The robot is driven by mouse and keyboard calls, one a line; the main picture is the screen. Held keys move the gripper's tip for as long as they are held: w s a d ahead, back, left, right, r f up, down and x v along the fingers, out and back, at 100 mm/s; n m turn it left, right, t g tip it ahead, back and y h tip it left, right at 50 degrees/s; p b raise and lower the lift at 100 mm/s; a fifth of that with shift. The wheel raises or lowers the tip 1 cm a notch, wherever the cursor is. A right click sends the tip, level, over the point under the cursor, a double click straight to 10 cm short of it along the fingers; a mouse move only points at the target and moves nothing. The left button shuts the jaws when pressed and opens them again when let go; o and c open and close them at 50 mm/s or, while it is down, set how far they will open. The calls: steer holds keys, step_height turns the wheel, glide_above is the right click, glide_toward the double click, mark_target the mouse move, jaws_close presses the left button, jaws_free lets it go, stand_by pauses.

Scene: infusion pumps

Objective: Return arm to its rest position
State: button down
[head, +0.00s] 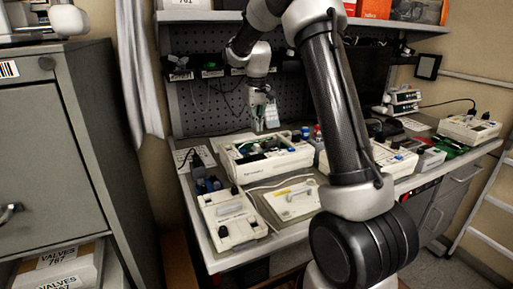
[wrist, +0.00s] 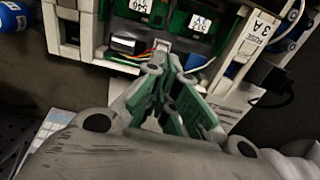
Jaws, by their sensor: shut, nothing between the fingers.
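My gripper (head: 262,97) hangs at the end of my arm above the back of the workbench, in front of the pegboard. It is shut, with nothing held. In the wrist view its green-padded fingers (wrist: 178,100) meet in front of an opened pump. That opened infusion pump (head: 265,156) stands on the bench below my gripper, with green circuit boards showing inside. In the wrist view the pump (wrist: 75,38) shows boards with white labels, a silver cylinder and coloured wires. My gripper appears apart from it.
Other devices (head: 232,218) and a loose cover (head: 293,199) lie on the bench front. More pumps (head: 470,129) stand at the right. A shelf with boxes (head: 415,11) runs above. A grey cabinet (head: 60,140) stands at the left, a ladder (head: 490,205) at the right.

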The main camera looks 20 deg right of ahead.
steer(key=shift+r, duration=0.6)
steer(key=shift+s+f, duration=1.1)
steer(key=shift+f, duration=0.1)
steer(key=s, duration=0.3)
steer(key=shift+s+a+f+g, duration=0.1)
steer(key=shift+g, duration=0.3)
steer(key=s+r+t, duration=0.2)
steer(key=s+r, duration=0.3)
steer(key=s, duration=1)
steer(key=s+a+r+t, duration=0.1)
steer(key=s+r+t, duration=0.2)
steer(key=s, duration=1.3)
step_height(320, 180, up, 2)
steer(key=shift+a+r, duration=0.1)
steer(key=shift+a, duration=0.2)
